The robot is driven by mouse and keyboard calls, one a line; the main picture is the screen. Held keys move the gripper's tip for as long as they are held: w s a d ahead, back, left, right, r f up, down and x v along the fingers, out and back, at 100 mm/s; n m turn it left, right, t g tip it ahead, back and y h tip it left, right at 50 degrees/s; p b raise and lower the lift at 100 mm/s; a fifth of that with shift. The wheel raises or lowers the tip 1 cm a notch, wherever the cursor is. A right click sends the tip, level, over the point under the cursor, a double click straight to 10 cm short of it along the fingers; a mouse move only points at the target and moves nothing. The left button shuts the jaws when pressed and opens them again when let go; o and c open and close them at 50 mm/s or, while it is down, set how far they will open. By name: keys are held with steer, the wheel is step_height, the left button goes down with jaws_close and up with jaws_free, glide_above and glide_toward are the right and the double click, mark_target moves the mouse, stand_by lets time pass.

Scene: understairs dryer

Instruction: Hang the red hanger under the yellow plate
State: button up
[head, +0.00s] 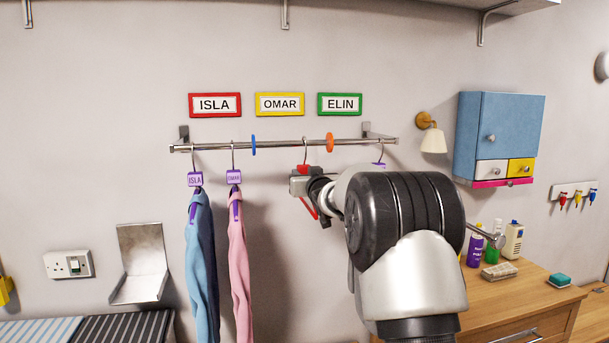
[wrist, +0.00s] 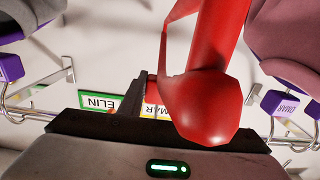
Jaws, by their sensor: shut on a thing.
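The red hanger (head: 303,169) is at the rail, between the blue divider ring and the orange divider ring. Its metal hook shows at rail height; I cannot tell whether the rail bears it. My gripper (head: 301,183) is shut on the red hanger just below the hook; my arm hides part of the hanger. In the wrist view the red hanger (wrist: 210,100) fills the middle, close to the camera. The yellow plate (head: 280,104), reading OMAR, is on the wall above this section. It also shows, partly hidden, in the wrist view (wrist: 158,111).
The rail (head: 280,143) carries a blue ring (head: 253,145) and an orange ring (head: 329,142). Purple hangers with a blue garment (head: 199,250) and a pink garment (head: 238,260) hang left. Another purple hanger (head: 378,164) is right, mostly hidden. A blue cabinet (head: 497,125) is farther right.

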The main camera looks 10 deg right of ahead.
steer(key=o, duration=1.2)
steer(key=shift+c, duration=0.2)
steer(key=s+a+g+h, duration=0.2)
steer(key=s+g, duration=0.2)
steer(key=s, duration=2.5)
steer(key=s+a+f+g+p, duration=0.1)
steer(key=s+a+f+g, duration=0.1)
steer(key=s, duration=0.7)
steer(key=s+a+f+g+y+p, duration=0.1)
steer(key=s+a+f+g+p, duration=0.1)
steer(key=s+f, duration=0.3)
steer(key=s+a+f+g+y+p, duration=0.1)
steer(key=s+a+f+g, duration=0.2)
steer(key=s, duration=1)
steer(key=shift+f+g+p, duration=0.3)
steer(key=shift+g, duration=0.4)
